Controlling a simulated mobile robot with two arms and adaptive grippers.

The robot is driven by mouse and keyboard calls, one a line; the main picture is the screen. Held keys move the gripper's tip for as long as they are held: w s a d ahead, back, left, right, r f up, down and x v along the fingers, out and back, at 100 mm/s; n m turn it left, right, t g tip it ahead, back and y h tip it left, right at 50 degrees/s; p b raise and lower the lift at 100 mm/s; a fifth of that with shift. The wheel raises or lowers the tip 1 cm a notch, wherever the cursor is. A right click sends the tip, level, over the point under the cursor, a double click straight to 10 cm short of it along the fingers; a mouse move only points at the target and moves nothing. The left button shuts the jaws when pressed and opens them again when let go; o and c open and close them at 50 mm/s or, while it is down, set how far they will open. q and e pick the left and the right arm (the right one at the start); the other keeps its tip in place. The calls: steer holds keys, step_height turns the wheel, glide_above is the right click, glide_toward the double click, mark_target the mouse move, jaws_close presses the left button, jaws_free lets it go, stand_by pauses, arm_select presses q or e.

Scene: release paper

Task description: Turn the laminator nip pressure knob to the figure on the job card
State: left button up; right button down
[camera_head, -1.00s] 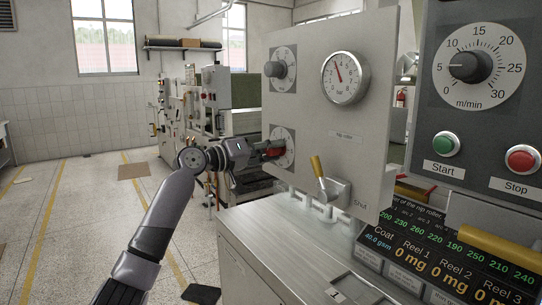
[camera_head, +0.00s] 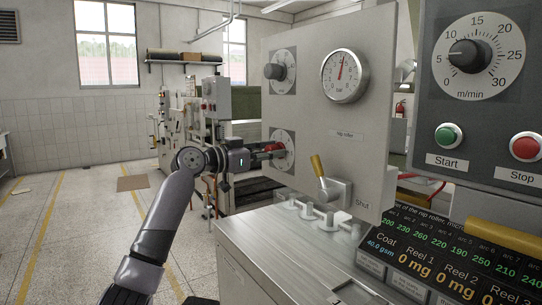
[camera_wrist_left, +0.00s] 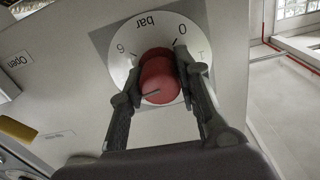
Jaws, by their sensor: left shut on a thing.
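The red knob (camera_wrist_left: 160,80) sits on a white dial (camera_wrist_left: 122,67) marked "bar", with 0 and 6 readable in the left wrist view. My left gripper (camera_head: 262,151) is shut on it, a finger on either side. A thin line on the knob's face points left and slightly down in that view. The dial (camera_head: 287,158) is partly hidden by my gripper in the head view. The round pressure gauge (camera_head: 345,75) above has its red needle nearly upright, leaning slightly right. I cannot make out a job card. My right gripper is not in view.
A black knob (camera_head: 275,72) is on the same grey panel (camera_head: 370,110). A yellow-handled lever (camera_head: 318,166) stands below, by a "Shut" label. To the right are a speed dial (camera_head: 475,57), a green Start button (camera_head: 448,136), a red Stop button (camera_head: 525,148) and a display (camera_head: 450,240).

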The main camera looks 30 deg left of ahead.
arm_select(q)
steer(key=shift+f+m, duration=0.2)
steer(key=shift+m, duration=0.4)
steer(key=o, duration=1.1)
steer(key=shift+r, duration=0.15)
steer(key=shift+o, duration=0.2)
steer(key=v, duration=1.2)
